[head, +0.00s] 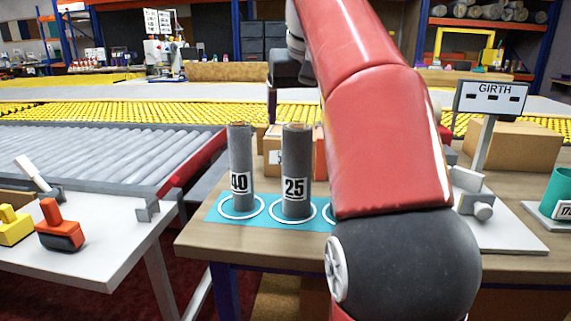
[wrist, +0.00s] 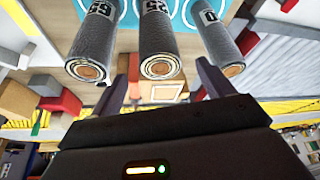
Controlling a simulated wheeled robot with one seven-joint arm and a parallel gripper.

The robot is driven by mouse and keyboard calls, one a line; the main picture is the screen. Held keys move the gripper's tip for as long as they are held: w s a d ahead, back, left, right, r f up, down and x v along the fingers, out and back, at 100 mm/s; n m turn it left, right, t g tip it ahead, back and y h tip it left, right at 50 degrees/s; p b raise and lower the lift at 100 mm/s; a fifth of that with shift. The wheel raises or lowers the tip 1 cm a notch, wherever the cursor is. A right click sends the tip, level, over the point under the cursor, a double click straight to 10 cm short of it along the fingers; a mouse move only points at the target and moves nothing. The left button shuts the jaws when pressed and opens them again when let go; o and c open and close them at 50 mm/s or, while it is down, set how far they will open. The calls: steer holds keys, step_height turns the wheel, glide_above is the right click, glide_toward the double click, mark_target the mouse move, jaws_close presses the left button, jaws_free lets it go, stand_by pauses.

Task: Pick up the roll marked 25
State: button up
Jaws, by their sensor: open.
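The roll marked 25 (head: 297,165) is a dark grey upright cylinder with a white label, standing in a white ring on a blue mat (head: 270,218). In the wrist view, which is upside down, this roll (wrist: 157,35) is in the middle, its brown core end towards the camera. My gripper (wrist: 170,75) is open and empty, with its dark fingers spread to either side of that roll's end in the picture; contact cannot be made out. In the head view, part of my gripper (head: 272,108) shows behind the roll tops, the rest hidden by my arm.
The roll marked 40 (head: 240,168) stands close on the left. A third roll (wrist: 92,40) shows in the wrist view; my arm hides it in the head view. Cardboard boxes (head: 272,155) stand behind, and a GIRTH display (head: 491,97) is at right. The table front is clear.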

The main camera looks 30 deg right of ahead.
mark_target(298, 127)
steer(key=b+x, duration=0.2)
steer(key=x, duration=0.5)
steer(key=shift+w+f, duration=0.1)
steer(key=shift+f, duration=0.05)
steer(key=c, duration=1.4)
